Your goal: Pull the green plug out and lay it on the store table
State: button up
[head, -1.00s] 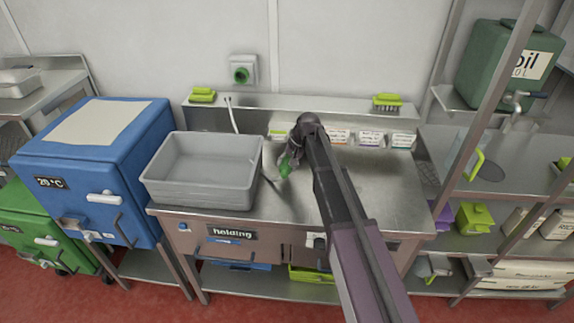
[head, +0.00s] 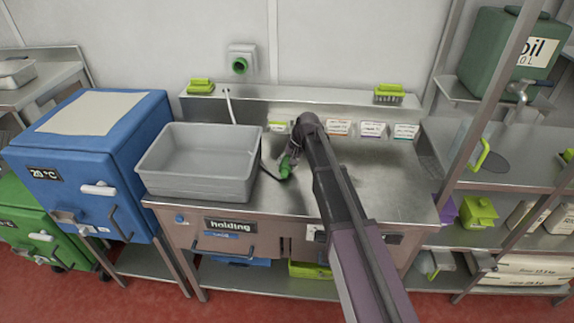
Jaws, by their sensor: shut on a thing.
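The green plug (head: 286,166) is in my gripper (head: 292,152), above the steel table (head: 345,190) with the "holding" label. A dark cord hangs from the plug toward the grey tub. Whether the plug touches the table top is hard to tell. My gripper is shut on the plug, and my arm partly hides its fingers. The green wall socket (head: 240,65) at the back is empty. Which surface is the store table is not marked in this view.
A grey tub (head: 200,162) fills the table's left part. Label cards (head: 372,129) and green brushes (head: 388,92) line the back ledge. A blue cabinet (head: 100,150) stands left. A shelf rack with an oil canister (head: 505,60) stands right. The table's right part is clear.

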jog(key=o, duration=1.2)
jog(key=shift+o, duration=0.2)
jog(key=shift+r, duration=0.15)
jog(key=p+v, duration=0.6)
jog(key=shift+d+r, duration=0.15)
jog(key=shift+r, duration=0.2)
jog(key=shift+s+d, duration=0.1)
dwell(0.6)
jog(key=s+d+h, duration=0.2)
jog(key=s+d, duration=0.8)
jog(key=s, duration=0.2)
jog(key=s+d+f+h, duration=0.1)
jog(key=s+d+h, duration=0.1)
jog(key=s+d, duration=0.8)
jog(key=s, duration=0.2)
jog(key=shift+s+d+f, duration=0.15)
jog(key=shift+s, duration=0.2)
